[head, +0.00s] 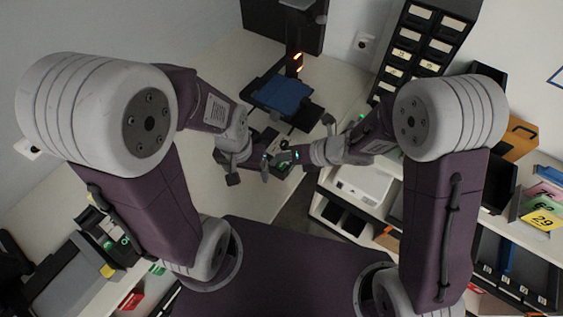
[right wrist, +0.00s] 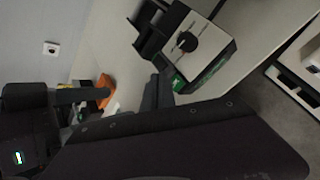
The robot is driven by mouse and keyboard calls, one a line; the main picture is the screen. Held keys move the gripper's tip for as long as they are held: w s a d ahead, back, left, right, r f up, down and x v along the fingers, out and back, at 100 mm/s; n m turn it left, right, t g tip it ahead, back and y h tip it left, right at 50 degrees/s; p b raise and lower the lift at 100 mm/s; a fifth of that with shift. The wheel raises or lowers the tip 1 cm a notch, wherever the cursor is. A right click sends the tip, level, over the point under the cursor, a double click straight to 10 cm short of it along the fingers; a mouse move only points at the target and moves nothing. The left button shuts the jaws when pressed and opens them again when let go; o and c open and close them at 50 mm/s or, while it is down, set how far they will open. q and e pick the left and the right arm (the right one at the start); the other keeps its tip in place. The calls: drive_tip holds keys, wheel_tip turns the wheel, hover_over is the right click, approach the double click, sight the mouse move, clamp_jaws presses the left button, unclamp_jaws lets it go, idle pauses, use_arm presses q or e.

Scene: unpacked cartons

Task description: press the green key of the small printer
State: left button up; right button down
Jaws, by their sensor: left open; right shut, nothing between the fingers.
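A small boxy device with green parts, which looks like the small printer (head: 279,147), stands on the bench just beyond my grippers and is partly hidden by them in the head view. In the right wrist view the device (right wrist: 190,45) shows a pale top with a black round part and a green side. I cannot make out its green key. My right gripper (head: 276,157) is shut and empty, close in front of the device; I cannot tell if it touches. My left gripper (head: 250,174) is open and empty, just left of and below the right one.
A black stand with a blue plate (head: 283,95) and an orange light is behind the device. A dark drawer cabinet (head: 415,45) stands at the back right. A white box-like machine (head: 363,185) is on the right. The bench left of my grippers is clear.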

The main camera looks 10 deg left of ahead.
sight(285, 166)
wheel_tip(285, 166, up, 4)
drive_tip(key=p, duration=0.3)
drive_tip(key=shift+r, duration=0.2)
drive_tip(key=shift+f, duration=0.1)
idle(0.4)
